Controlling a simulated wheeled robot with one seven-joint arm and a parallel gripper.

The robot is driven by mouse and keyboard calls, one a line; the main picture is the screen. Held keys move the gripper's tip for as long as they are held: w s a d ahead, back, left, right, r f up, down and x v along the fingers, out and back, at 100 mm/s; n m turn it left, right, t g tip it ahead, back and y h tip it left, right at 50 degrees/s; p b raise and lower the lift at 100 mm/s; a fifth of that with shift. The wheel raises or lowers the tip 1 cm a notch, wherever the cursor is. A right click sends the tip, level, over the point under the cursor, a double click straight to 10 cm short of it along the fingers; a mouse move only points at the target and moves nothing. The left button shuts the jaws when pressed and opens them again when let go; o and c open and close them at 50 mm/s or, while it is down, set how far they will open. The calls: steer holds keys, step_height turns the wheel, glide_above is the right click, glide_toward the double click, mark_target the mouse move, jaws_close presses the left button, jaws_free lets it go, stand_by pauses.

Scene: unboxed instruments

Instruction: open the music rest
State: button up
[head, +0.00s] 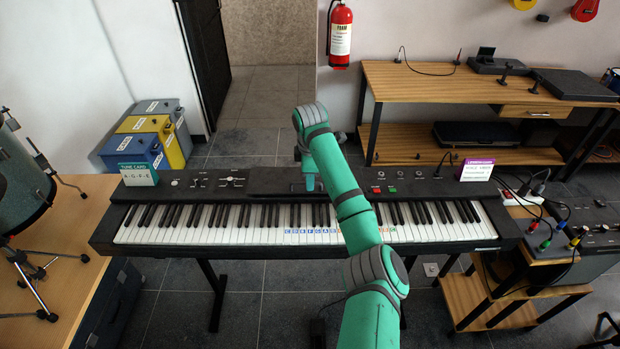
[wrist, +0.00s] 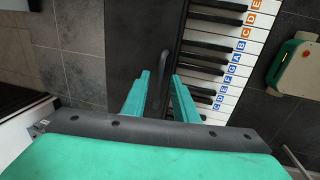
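The music rest (head: 268,182) is a dark panel lying flat on top of the keyboard, behind the keys. It also shows in the wrist view as a plain dark surface (wrist: 128,35). A dark curved handle (wrist: 163,62) stands on it. My gripper (head: 309,188) is over the panel in the head view, which partly hides it. In the wrist view my gripper (wrist: 158,76) is open, with one teal finger on each side of the handle. I see gaps between the fingers and the handle, and cannot tell the depth between them.
The keyboard (head: 160,235) has coloured letter stickers on its middle keys. A green tune card (head: 138,177) stands at its left end and a purple-topped card (head: 476,170) at its right. A drum (head: 22,185) is at the far left. A wooden bench (head: 425,80) stands behind right.

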steer(key=shift+c, duration=0.2)
jaws_close()
steer(key=shift+w+d, duration=0.1)
steer(key=shift+d, duration=0.1)
stand_by(1.1)
